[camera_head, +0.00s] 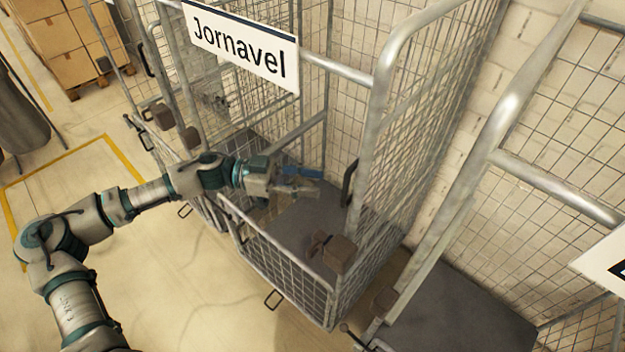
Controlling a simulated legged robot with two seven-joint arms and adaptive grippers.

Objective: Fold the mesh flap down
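The roll cage with the "Jornavel" sign (240,48) stands at the centre. A low mesh panel (275,265), which looks like the flap, closes the lower front of this cage and stands about upright. My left arm reaches in from the left over the cage's front. My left gripper (312,181) is inside the cage opening, above the dark deck (305,225) and beyond the low panel's top rail. Its fingers are apart with nothing visible between them. It appears clear of the mesh. My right gripper is not in view.
A black handle (348,183) and brown blocks (340,254) sit on the cage's right post. Another cage with a dark deck (460,310) stands close on the right, and one adjoins on the left. Cartons (65,50) stand back left. The floor (170,270) in front is clear.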

